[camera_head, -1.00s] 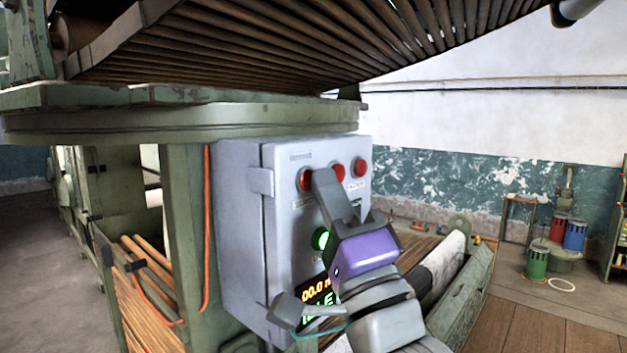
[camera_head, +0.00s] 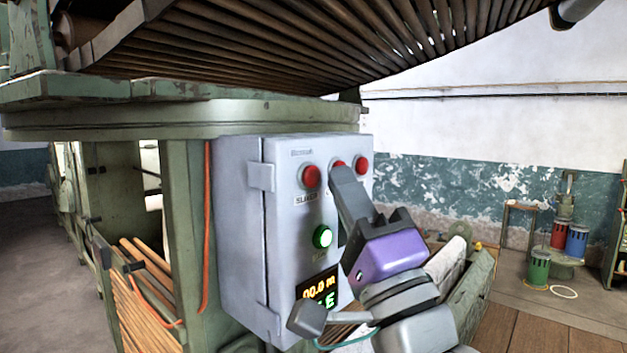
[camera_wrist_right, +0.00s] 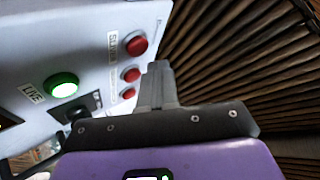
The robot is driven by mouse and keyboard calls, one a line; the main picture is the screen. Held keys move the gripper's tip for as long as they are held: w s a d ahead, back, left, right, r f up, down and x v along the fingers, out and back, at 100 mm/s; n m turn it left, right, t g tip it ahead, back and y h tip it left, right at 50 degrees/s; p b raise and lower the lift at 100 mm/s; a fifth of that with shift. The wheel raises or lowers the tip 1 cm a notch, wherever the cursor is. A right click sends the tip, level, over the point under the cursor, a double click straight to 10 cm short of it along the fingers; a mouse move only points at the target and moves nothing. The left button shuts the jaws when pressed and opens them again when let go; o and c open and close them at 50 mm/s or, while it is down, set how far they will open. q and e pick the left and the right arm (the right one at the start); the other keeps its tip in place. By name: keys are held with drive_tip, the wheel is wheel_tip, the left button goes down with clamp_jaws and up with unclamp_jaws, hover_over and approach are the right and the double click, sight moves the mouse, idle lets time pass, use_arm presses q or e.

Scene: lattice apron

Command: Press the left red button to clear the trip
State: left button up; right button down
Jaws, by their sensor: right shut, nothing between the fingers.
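The left red button (camera_head: 311,176) is at the top left of the grey control box's front, above a label that starts "SLIV". It also shows as the nearest red button (camera_wrist_right: 136,45) in the right wrist view. My right gripper (camera_head: 340,172) is shut and empty. Its tip is in front of the middle red button (camera_head: 339,164) and partly hides it in the head view, to the right of the left button and apart from it. I cannot tell whether the tip touches the middle button. My left gripper is not in view.
The control box (camera_head: 240,220) also bears a right red button (camera_head: 361,166), a lit green button (camera_head: 322,237) and a display (camera_head: 318,290). A slatted wooden lattice (camera_head: 260,50) slopes overhead. An orange cable (camera_head: 206,230) runs left of the box.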

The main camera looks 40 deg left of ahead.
drive_tip(key=d+b, duration=0.1)
drive_tip(key=d, duration=0.3)
drive_tip(key=shift+s+d+b, duration=0.15)
drive_tip(key=shift+d+b, duration=0.05)
drive_tip(key=shift+b, duration=0.2)
drive_tip(key=shift+t, duration=0.3)
idle(0.3)
